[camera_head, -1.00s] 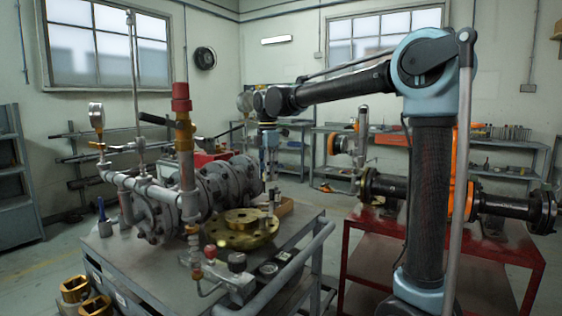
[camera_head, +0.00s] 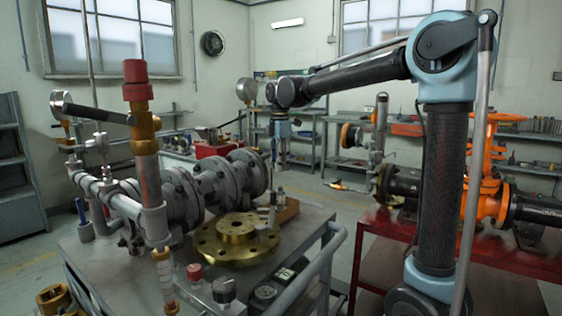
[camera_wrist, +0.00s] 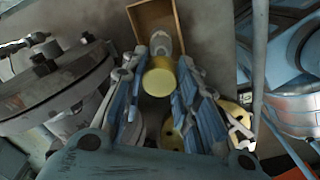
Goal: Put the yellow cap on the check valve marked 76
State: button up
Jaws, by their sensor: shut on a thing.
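The yellow cap (camera_wrist: 159,77) shows between the fingers of my gripper (camera_wrist: 158,80) in the wrist view, and the gripper is shut on it. In the head view my gripper (camera_head: 281,160) hangs down above the far right part of the grey workbench; the cap cannot be made out there. In the wrist view a small grey fitting (camera_wrist: 160,43) shows just beyond the cap, by a wooden box (camera_wrist: 138,17). No mark 76 is readable, so I cannot tell which part is the check valve.
A large grey flanged valve assembly (camera_head: 183,200) fills the left of the workbench (camera_head: 110,270). A brass flange (camera_head: 237,240) lies beside it. A capped upright pipe (camera_head: 138,95) and a gauge (camera_head: 61,103) stand tall at left. A red bench (camera_head: 400,235) is at right.

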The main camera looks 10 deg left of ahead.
aim_at(281, 186)
jog(key=shift+d+f, duration=0.1)
jog(key=shift+f, duration=2.5)
jog(key=shift+f, duration=0.9)
dwell(1.3)
jog(key=o, duration=0.8)
jog(key=shift+c, duration=0.2)
jog(key=o, duration=0.5)
